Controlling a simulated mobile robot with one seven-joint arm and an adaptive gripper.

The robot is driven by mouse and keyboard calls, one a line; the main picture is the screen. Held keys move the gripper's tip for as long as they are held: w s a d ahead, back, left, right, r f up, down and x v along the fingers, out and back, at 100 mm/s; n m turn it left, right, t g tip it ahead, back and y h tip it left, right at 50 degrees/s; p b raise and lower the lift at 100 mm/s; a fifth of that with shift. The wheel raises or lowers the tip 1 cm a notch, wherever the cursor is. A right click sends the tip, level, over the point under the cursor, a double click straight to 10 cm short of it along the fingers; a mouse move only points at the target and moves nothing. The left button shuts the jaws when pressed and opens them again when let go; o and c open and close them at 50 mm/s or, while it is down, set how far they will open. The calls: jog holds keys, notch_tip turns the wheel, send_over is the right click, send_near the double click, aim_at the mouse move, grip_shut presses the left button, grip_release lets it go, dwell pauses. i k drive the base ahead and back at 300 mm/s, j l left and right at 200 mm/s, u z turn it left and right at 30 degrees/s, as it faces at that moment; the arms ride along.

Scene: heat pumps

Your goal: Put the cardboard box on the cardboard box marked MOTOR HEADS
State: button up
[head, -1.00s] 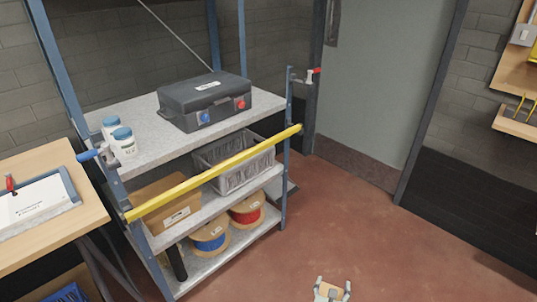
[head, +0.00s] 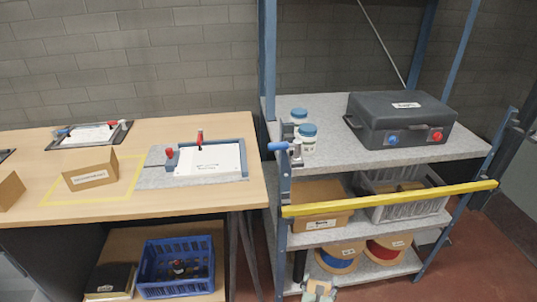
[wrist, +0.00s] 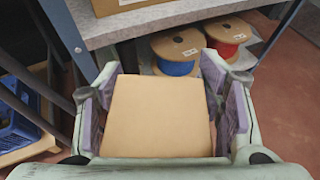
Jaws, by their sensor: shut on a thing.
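My gripper (wrist: 160,92) is shut on a plain cardboard box (wrist: 160,118), one jaw pad on each side. In the head view my gripper (head: 318,292) is at the bottom edge, in front of the shelving unit, with a bit of the box in it. A larger cardboard box (head: 313,194) with a white label stands on the middle shelf, behind the yellow bar. Another labelled cardboard box (head: 90,170) stands on the workbench inside a yellow outline. A third box (head: 10,191) is cut off at the left edge. The labels are too small to read surely.
A yellow bar (head: 390,197) crosses the front of the shelving. A grey crate (head: 405,211) is beside the shelf box, with cable spools (head: 340,257) below. A black case (head: 400,124) and jars (head: 306,136) stand on top. A blue crate (head: 176,268) is under the workbench.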

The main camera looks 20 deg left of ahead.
aim_at(88, 157)
jog(key=i+l+u, duration=0.1)
jog(key=u, duration=1.25)
